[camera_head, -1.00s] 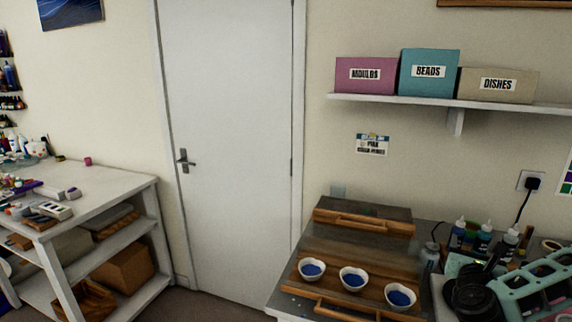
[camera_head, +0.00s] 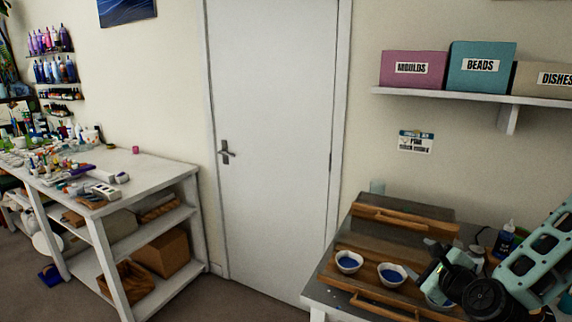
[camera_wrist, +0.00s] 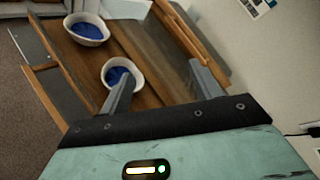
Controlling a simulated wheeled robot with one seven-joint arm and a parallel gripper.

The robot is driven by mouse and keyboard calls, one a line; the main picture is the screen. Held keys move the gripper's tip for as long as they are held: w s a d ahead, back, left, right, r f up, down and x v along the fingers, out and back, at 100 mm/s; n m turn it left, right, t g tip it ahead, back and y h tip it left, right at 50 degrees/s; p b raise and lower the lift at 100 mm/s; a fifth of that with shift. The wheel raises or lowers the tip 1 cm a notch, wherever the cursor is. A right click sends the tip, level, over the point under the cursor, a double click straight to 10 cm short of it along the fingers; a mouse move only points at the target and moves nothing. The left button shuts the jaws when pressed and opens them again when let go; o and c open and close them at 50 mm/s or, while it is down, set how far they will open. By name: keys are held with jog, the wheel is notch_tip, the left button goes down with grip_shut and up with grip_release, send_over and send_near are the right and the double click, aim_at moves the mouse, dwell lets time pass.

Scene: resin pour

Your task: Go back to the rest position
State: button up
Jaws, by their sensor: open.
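My gripper shows in the wrist view (camera_wrist: 163,82), with its two fingers apart and nothing between them. In the head view my gripper is at the lower right, over the right part of the wooden tray (camera_head: 366,258). Its fingertips are too small there to make out clearly. Two white bowls with blue contents, a left bowl (camera_head: 349,262) and a middle bowl (camera_head: 392,275), stand upright on the tray. A third bowl is mostly hidden behind my arm. The wrist view shows two blue-filled bowls, a farther one (camera_wrist: 87,29) and a nearer one (camera_wrist: 119,73) by the left finger.
A dark bottle (camera_head: 506,240) stands behind my arm. A shelf (camera_head: 450,95) with labelled boxes hangs above. A cluttered white workbench (camera_head: 150,170) stands at the left, before a closed white door (camera_head: 270,130). Bare floor (camera_head: 235,300) shows between the benches.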

jog(key=s+a+f+n+g+y+b, duration=0.2)
jog(key=s+a+n+g, duration=0.2)
jog(key=a+n, duration=0.5)
jog(key=s+a+f+n+g+y+b, duration=0.15)
jog(key=s+a+n+g, duration=0.3)
jog(key=a+n, duration=0.5)
jog(key=s+a+r+n+g+h+b, duration=0.1)
jog(key=s+r+n+g, duration=0.1)
jog(key=s+n, duration=0.5)
jog(key=s+a+r+n+g+h+b, duration=0.2)
jog(key=s+n, duration=0.6)
jog(key=s, duration=0.5)
jog(key=shift+s+r+g, duration=0.35)
jog(key=shift+r+g, duration=0.25)
jog(key=shift+g, duration=0.35)
jog(key=shift+n, duration=0.25)
